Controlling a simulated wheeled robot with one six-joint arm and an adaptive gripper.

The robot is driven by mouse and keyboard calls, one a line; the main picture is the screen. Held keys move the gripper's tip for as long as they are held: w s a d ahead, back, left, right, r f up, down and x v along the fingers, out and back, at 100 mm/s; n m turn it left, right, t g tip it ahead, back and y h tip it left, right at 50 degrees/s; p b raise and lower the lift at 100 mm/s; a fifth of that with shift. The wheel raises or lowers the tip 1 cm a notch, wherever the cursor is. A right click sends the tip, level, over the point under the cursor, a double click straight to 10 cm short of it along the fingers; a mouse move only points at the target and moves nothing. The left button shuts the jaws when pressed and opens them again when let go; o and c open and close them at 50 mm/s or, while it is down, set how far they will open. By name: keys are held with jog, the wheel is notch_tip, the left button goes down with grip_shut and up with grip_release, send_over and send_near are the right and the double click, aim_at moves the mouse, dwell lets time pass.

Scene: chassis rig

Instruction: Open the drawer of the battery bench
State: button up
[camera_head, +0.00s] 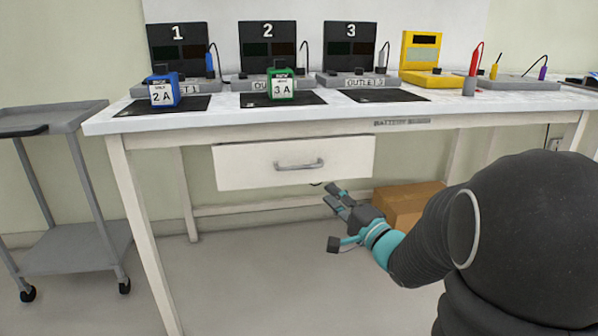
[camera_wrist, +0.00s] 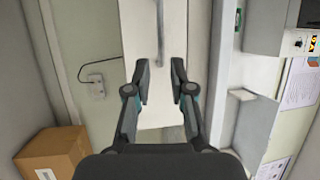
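The battery bench (camera_head: 130,124) stands ahead with a white drawer (camera_head: 240,168) under its top. The drawer looks shut, with no open interior showing. Its grey bar handle (camera_head: 299,165) is at the middle of the front. My gripper (camera_head: 332,195) is open and empty, just below and right of the handle in the head view. In the wrist view my gripper (camera_wrist: 161,75) has its two fingers apart. The white drawer front (camera_wrist: 155,105) shows between and beyond them, with the handle (camera_wrist: 160,32) ahead, near the top. The fingers appear clear of the handle.
A cardboard box (camera_head: 408,204) sits on the floor under the bench. A grey cart (camera_head: 75,250) stands at left. A blue battery (camera_head: 162,92), a green battery (camera_head: 281,87) and several charger stations crowd the bench top. The floor before the drawer is clear.

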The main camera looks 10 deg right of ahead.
aim_at(301, 168)
jog(key=x, duration=1.3)
jog(key=shift+w+a+r, duration=0.1)
jog(key=shift+w, duration=0.15)
grip_shut()
